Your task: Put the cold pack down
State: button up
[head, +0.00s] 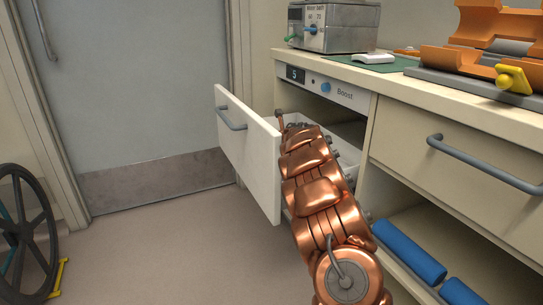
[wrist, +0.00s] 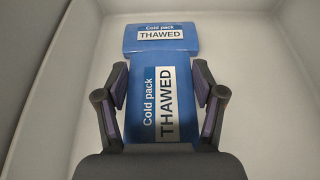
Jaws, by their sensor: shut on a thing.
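The blue cold pack (wrist: 155,75) is between the two fingers of my gripper (wrist: 160,88) in the wrist view. My gripper is shut on it. Its label reads "Cold pack THAWED" and runs along its length. A blue face with a second such label shows at the far end; I cannot tell if it belongs to the same pack. Pale, plain walls surround the pack in the wrist view. In the head view my arm reaches into the open drawer (head: 250,150), and my gripper and the pack are hidden there. I cannot tell whether the pack touches the drawer floor.
Above the drawer is a "Boost" panel (head: 345,93) marked 5. The counter holds a water bath (head: 335,28), a green mat (head: 385,62) and orange cradles (head: 460,60). A closed drawer (head: 470,170) is at right, with blue rolls (head: 408,250) below. A wheel (head: 40,232) stands left; floor between is clear.

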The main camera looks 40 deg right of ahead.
jog(key=shift+f+b, duration=1.1)
jog(key=shift+f, duration=0.8)
jog(key=shift+f, duration=0.15)
jog(key=o, duration=1.4)
jog(key=shift+s+a+r, duration=0.15)
jog(key=shift+s+r, duration=0.1)
jog(key=shift+s, duration=0.25)
jog(key=p+v, duration=0.1)
jog(key=v, duration=0.8)
jog(key=shift+s+a+r+p, duration=0.1)
jog(key=shift+s+r+p, duration=0.15)
jog(key=shift+p, duration=0.1)
jog(key=shift+s+a+r, duration=0.1)
jog(key=shift+s+a, duration=0.1)
jog(key=shift+s, duration=0.4)
